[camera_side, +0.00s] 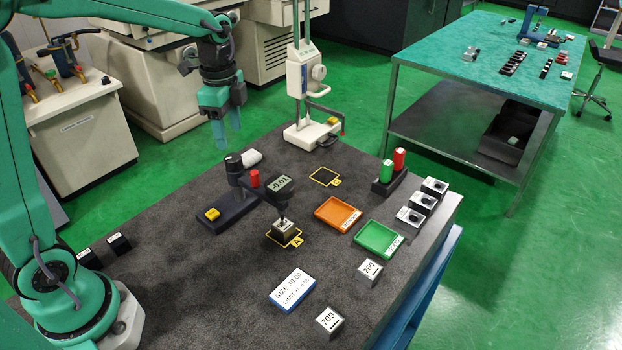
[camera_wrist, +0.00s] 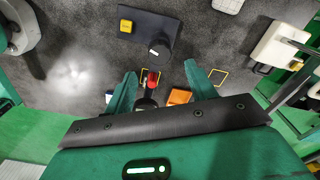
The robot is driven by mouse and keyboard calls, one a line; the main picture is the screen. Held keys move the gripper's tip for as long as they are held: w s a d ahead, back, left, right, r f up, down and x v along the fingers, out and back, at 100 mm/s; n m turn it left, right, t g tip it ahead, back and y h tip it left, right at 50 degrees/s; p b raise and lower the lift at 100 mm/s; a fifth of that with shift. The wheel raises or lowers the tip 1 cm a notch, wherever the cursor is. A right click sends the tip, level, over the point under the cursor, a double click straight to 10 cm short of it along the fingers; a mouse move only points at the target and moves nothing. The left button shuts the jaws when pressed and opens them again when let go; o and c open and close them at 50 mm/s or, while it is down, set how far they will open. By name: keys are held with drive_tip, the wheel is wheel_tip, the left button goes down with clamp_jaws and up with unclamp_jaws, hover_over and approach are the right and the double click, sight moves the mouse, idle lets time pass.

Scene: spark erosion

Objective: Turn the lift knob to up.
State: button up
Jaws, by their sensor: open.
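A gauge stand with a dark base (camera_side: 222,212) stands on the dark bench. Its post has a black round top (camera_side: 234,160) with a pale mark, which also shows in the wrist view (camera_wrist: 160,47). A red knob (camera_side: 255,179) sits beside the post; red also shows between my fingers in the wrist view (camera_wrist: 152,80). I cannot read which part is the lift knob. The gauge display (camera_side: 281,186) hangs over a metal block (camera_side: 284,227) on pad A. My gripper (camera_side: 228,143) is open and empty, pointing down, above and behind the stand, touching nothing.
A yellow block (camera_side: 212,214) lies on the stand's base. An orange tray (camera_side: 338,215) and a green tray (camera_side: 378,239) lie to the right. A tall white column device (camera_side: 306,90) stands behind. Numbered blocks and a size sign (camera_side: 292,289) are in front.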

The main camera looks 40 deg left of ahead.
sight(233, 157)
drive_tip(key=shift+f, duration=3.3)
drive_tip(key=c, duration=1)
